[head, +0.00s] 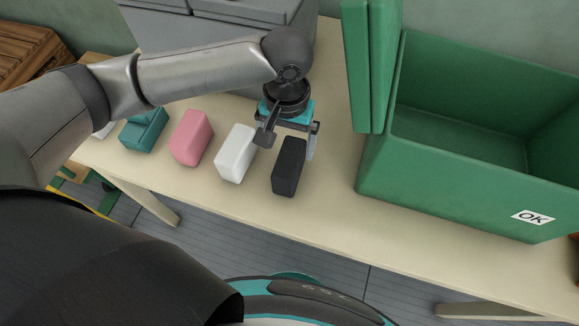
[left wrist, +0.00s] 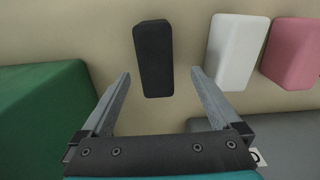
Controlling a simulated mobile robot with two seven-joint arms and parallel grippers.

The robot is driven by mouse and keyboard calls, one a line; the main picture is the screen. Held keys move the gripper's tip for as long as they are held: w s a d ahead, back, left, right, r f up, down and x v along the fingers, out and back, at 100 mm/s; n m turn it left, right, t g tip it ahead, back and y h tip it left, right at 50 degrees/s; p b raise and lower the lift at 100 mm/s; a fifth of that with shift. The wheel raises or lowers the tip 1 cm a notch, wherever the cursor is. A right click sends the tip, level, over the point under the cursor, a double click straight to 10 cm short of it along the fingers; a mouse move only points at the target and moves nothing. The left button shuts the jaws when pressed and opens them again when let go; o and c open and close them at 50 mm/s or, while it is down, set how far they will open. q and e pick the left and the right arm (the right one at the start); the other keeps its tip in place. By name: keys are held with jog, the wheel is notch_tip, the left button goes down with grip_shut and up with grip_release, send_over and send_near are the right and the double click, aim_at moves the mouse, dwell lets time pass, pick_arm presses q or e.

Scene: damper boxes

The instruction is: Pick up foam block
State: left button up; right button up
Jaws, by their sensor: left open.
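Several foam blocks stand in a row on the table. The black block (head: 289,167) is at the right end of the row, with the white block (head: 236,153) and the pink block (head: 191,138) to its left. A teal block (head: 144,129) is farther left. My left gripper (head: 288,145) is open and empty, close to the black block. In the left wrist view the black block (left wrist: 153,58) lies ahead of the two spread fingers (left wrist: 161,85), mostly beyond their tips. The white block (left wrist: 237,50) and pink block (left wrist: 292,54) lie to the right. My right gripper is not in view.
A green box (head: 455,190) with an OK label and its lid raised stands on the table (head: 320,215) to the right. A grey box (head: 200,25) stands behind my left arm. The table's front strip is clear.

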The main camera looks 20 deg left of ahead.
aim_at(288, 156)
pick_arm(q)
jog(key=shift+s+d+f+b, duration=0.1)
jog(key=shift+f+b, duration=0.5)
jog(key=shift+f, duration=1.35)
notch_tip(288, 156, down, 4)
jog(key=shift+s+d+r+b, duration=0.15)
jog(key=shift+b, duration=0.75)
jog(key=shift+f, duration=0.35)
jog(key=shift+c, duration=1.1)
jog(key=c, duration=1.2)
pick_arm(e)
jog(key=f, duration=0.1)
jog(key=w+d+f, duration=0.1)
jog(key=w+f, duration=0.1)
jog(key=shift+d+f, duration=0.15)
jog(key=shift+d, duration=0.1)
